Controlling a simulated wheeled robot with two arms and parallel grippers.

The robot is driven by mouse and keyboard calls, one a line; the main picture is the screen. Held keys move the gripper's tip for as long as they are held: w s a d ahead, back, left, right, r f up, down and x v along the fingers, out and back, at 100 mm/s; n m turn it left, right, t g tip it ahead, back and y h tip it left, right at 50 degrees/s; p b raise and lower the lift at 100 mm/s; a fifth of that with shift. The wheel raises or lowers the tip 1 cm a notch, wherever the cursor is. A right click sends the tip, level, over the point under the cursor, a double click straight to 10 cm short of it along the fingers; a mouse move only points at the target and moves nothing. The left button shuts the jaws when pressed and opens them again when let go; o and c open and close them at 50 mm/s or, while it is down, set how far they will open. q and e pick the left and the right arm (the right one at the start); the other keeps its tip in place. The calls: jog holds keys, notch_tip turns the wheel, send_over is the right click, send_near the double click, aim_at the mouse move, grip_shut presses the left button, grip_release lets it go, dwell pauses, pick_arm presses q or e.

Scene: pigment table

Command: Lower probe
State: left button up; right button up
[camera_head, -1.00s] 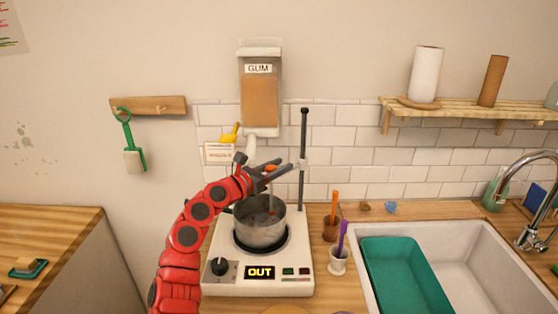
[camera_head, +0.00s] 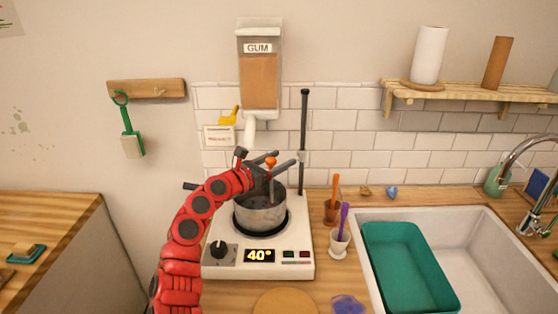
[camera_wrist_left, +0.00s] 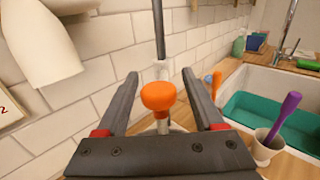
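The probe has an orange knob (camera_head: 271,160) on top, and its thin rod runs down into the grey pot (camera_head: 260,217); its lower end is hidden. The pot sits on the white hot plate (camera_head: 222,268), whose display (camera_head: 259,256) reads 40°. A dark upright stand post (camera_head: 304,130) rises behind. My left gripper (camera_wrist_left: 160,75) is open. In the left wrist view, the orange knob (camera_wrist_left: 158,97) lies between its spread fingers, with a visible gap on each side. My right gripper is not in view.
The gum dispenser (camera_head: 259,80) with a yellow lever hangs above the pot. Small cups with an orange stick (camera_head: 336,187) and a purple stick (camera_head: 343,221) stand right of the hot plate. The sink (camera_head: 480,260) holds a teal tub (camera_head: 405,270).

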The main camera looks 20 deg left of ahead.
pick_arm(q)
jog(key=shift+s+a, duration=0.3)
jog(key=b+v, duration=0.4)
jog(key=v, duration=1.2)
jog(key=shift+s, duration=0.35)
jog(key=shift+r, duration=0.1)
